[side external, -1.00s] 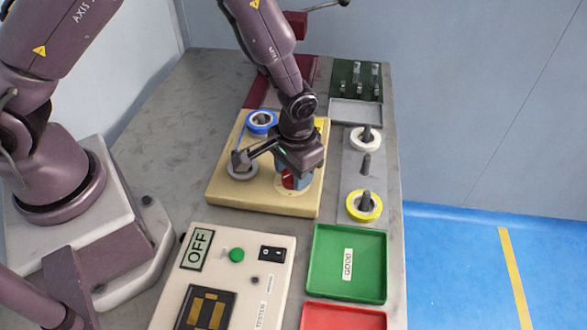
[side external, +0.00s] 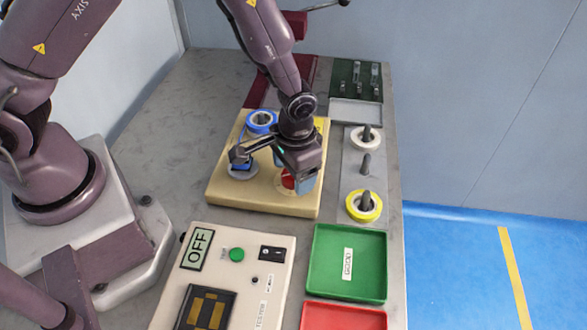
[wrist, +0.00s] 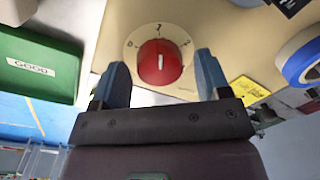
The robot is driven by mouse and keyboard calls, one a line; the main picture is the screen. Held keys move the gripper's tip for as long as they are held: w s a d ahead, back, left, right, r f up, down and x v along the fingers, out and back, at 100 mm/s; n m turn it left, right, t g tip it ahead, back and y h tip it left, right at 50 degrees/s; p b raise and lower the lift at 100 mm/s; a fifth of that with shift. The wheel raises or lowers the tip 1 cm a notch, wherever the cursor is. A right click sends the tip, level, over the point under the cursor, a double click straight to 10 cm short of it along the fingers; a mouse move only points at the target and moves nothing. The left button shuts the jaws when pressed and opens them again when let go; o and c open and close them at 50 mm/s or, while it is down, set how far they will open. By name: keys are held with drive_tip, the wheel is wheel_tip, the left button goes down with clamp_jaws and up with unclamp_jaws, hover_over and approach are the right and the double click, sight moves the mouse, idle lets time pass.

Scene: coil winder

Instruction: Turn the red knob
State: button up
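The red knob (wrist: 159,62) sits on a round cream dial with number marks, on the beige winder base (side external: 240,198). Its white pointer line stands about upright in the wrist view, near the middle mark. My gripper (wrist: 160,75) is open, with one blue finger on each side of the knob in that view and visible gaps between. In the side view my gripper (side external: 297,185) is over the dial, and the red knob (side external: 288,182) shows partly behind a finger. How far the fingertips are above the dial is hard to tell.
A blue ring (side external: 261,122) and a grey spool (side external: 242,172) sit on the base beside my wrist. White (side external: 365,138) and yellow (side external: 363,207) rings sit on posts at right. A green GOOD tray (side external: 322,262) and a tester reading OFF (side external: 236,286) are in front.

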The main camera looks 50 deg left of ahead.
sight(287, 179)
wheel_tip(287, 179, up, 13)
drive_tip(key=shift+d, duration=0.4)
drive_tip(key=shift+s, duration=0.15)
idle(0.4)
drive_tip(key=s+a+r+t, duration=0.2)
drive_tip(key=s+a+r, duration=0.2)
drive_tip(key=s+r, duration=0.3)
drive_tip(key=s+a+r+t, duration=0.3)
drive_tip(key=s+a+r, duration=0.2)
drive_tip(key=s+r, duration=0.3)
wheel_tip(287, 179, up, 3)
drive_tip(key=shift+a+f+n+t+h, duration=0.1)
drive_tip(key=shift+a+n+t+h, duration=0.2)
drive_tip(key=shift+n, duration=0.1)
drive_tip(key=shift+s, duration=0.1)
idle(0.6)
